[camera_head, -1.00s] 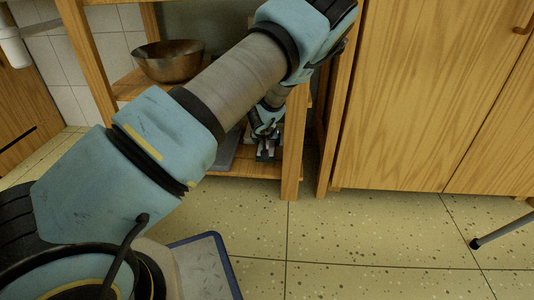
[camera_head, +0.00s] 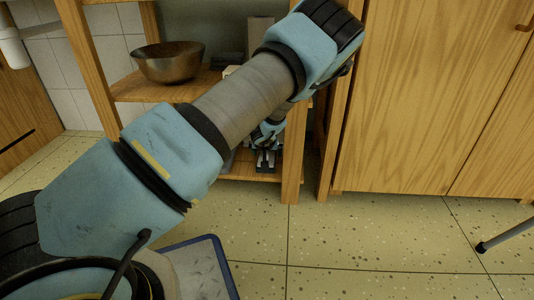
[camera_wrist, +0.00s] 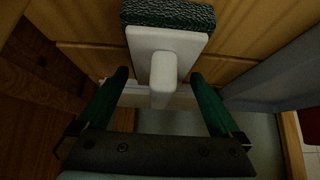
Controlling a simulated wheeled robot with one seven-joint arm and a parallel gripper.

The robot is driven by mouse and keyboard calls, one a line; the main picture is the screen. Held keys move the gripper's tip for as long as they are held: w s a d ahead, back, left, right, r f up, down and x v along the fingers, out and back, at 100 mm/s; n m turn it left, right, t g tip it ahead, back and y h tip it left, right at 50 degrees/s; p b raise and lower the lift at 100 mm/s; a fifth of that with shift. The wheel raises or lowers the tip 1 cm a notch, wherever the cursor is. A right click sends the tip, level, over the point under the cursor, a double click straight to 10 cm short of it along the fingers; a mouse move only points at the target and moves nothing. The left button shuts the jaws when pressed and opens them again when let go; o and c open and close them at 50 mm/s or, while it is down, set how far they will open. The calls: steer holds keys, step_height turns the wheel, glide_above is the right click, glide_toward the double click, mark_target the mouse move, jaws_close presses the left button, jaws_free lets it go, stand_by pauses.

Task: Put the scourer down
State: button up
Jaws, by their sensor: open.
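The scourer (camera_wrist: 167,45) shows in the wrist view as a dark green rough pad on a white plate with a white handle stub. The stub points toward my gripper (camera_wrist: 160,77). My gripper is open, with one green finger on each side of the handle and a visible gap on both sides. In the head view my gripper (camera_head: 266,157) is low inside the wooden shelf unit (camera_head: 291,165), just above its bottom board. In that view the scourer is too small and dark to make out clearly.
A metal bowl (camera_head: 168,62) stands on the shelf above, left of my arm. A wooden cabinet (camera_head: 430,100) stands close on the right of the shelf unit. A metal leg (camera_head: 505,238) shows at the right edge. The speckled floor in front is mostly clear.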

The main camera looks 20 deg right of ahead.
steer(key=p+v, duration=0.5)
steer(key=v, duration=0.7)
steer(key=shift+p, duration=0.3)
steer(key=shift+a, duration=0.15)
steer(key=a+r+n+g+y, duration=0.15)
steer(key=a+r, duration=0.25)
steer(key=a, duration=0.6)
steer(key=a+r+n+y, duration=0.2)
steer(key=a+r+n, duration=0.15)
steer(key=a, duration=0.65)
steer(key=s+a+r+g, duration=0.3)
steer(key=s+a+r, duration=0.8)
steer(key=s+a, duration=0.2)
steer(key=shift+s+a, duration=0.35)
steer(key=shift+a, duration=0.65)
steer(key=shift+g, duration=0.25)
